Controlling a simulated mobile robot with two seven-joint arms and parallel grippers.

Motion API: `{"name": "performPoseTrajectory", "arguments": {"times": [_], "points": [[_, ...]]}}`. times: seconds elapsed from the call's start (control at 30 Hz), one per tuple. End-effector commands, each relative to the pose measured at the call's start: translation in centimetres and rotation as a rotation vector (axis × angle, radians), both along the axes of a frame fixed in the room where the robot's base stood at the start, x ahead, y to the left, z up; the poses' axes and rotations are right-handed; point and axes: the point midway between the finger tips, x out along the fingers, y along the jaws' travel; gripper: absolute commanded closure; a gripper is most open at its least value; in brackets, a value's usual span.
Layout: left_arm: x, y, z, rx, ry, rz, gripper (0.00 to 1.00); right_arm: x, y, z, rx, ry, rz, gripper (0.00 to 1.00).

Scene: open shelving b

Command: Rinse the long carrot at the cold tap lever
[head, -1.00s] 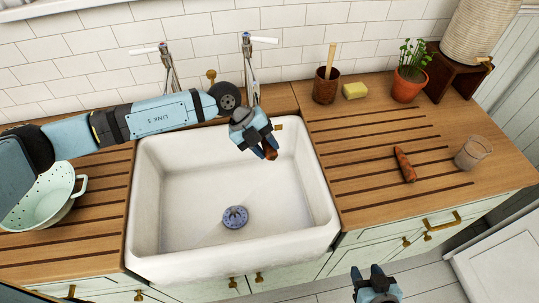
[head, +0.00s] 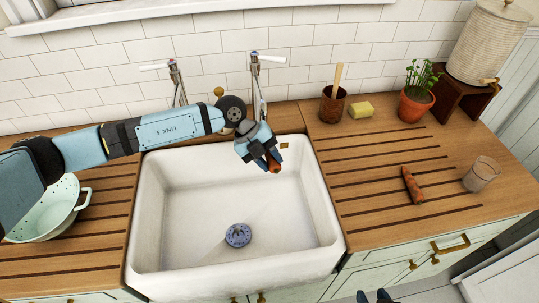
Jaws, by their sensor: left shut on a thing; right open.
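My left gripper (head: 271,163) is shut on an orange carrot (head: 274,166), held above the back right part of the white sink (head: 160,279). Only a short piece of this carrot shows, so its length is hidden. Two chrome taps with white levers stand behind the sink: a left tap (head: 174,74) and a right tap (head: 255,72). The held carrot is in front of and below the right tap. I cannot tell which lever is cold, and no water is visible. Another carrot (head: 412,186) lies on the right drainboard. My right gripper (head: 374,296) is open, just showing at the bottom edge.
A mint colander (head: 48,222) stands on the left drainboard. A brown pot with a wooden handle (head: 332,104), yellow sponge (head: 361,111), potted plant (head: 415,105) and glass (head: 481,174) stand on the right counter (head: 365,238). The sink holds only a blue drain strainer (head: 238,235).

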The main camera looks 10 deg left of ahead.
Motion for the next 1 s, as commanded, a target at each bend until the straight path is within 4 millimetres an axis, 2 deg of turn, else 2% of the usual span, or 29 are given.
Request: {"name": "performPoseTrajectory", "arguments": {"times": [0.47, 1.0], "points": [[0.5, -0.9, 0.0, 0.000, -0.001, -0.001, 0.92, 0.0, 0.1, 0.2, 0.001, -0.001, 0.002, 0.55], [-0.1, 0.1, 0.0, 0.000, 0.001, 0.001, 0.92, 0.0, 0.1, 1.0, 0.002, -0.002, 0.002, 0.55]]}}
